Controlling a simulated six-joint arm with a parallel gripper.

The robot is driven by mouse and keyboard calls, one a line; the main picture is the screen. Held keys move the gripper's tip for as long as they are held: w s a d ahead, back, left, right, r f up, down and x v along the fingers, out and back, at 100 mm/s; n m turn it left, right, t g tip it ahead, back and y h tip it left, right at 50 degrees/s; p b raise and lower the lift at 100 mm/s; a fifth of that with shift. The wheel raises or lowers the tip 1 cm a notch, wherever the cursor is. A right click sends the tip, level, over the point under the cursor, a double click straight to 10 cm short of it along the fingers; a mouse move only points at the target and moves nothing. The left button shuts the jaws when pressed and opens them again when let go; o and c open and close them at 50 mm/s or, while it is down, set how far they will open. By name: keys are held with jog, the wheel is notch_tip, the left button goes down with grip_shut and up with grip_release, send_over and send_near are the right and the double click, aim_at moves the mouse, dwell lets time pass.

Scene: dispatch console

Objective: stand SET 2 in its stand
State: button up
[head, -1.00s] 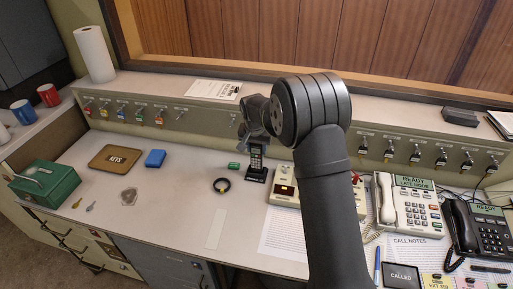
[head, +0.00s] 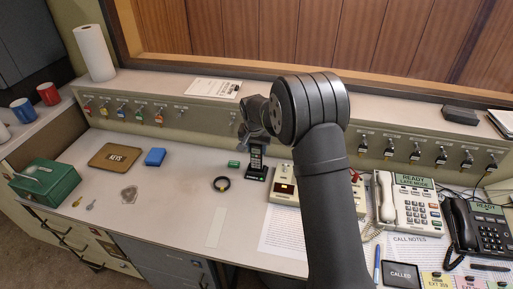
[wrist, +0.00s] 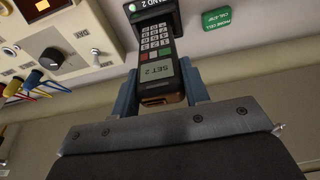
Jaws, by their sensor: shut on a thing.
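SET 2 is a dark handset with a keypad and a small screen reading "SET 2" (wrist: 155,70). It also shows in the head view (head: 256,157), upright at the black stand (head: 257,174). In the wrist view the stand (wrist: 146,10) is marked "STAND 2", and the handset's far end meets it; whether it is fully seated I cannot tell. My gripper (wrist: 160,100) is shut on the handset near its screen end, one blue-grey finger on each side. In the head view my arm's wrist partly hides the gripper.
A green spare cell (wrist: 217,18) lies beside the stand. On the other side is a beige console (wrist: 60,40) with a knob and coloured leads. The desk's left middle is fairly clear.

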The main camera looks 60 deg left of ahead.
dwell(0.4)
jog(key=o, duration=1.7)
jog(key=shift+c, duration=0.2)
jog(key=shift+w+a+v, duration=0.15)
jog(key=shift+v, duration=0.95)
jog(key=shift+w+a+v, duration=0.2)
jog(key=shift+v, duration=0.95)
jog(key=shift+w+a+v, duration=0.15)
jog(key=shift+v, duration=0.95)
jog(key=shift+r, duration=0.15)
jog(key=shift+s+d+x, duration=0.2)
jog(key=shift+x, duration=0.95)
jog(key=shift+s+d+x, duration=0.15)
jog(key=shift+x, duration=1)
jog(key=shift+s+d+x, duration=0.2)
jog(key=shift+x, duration=0.95)
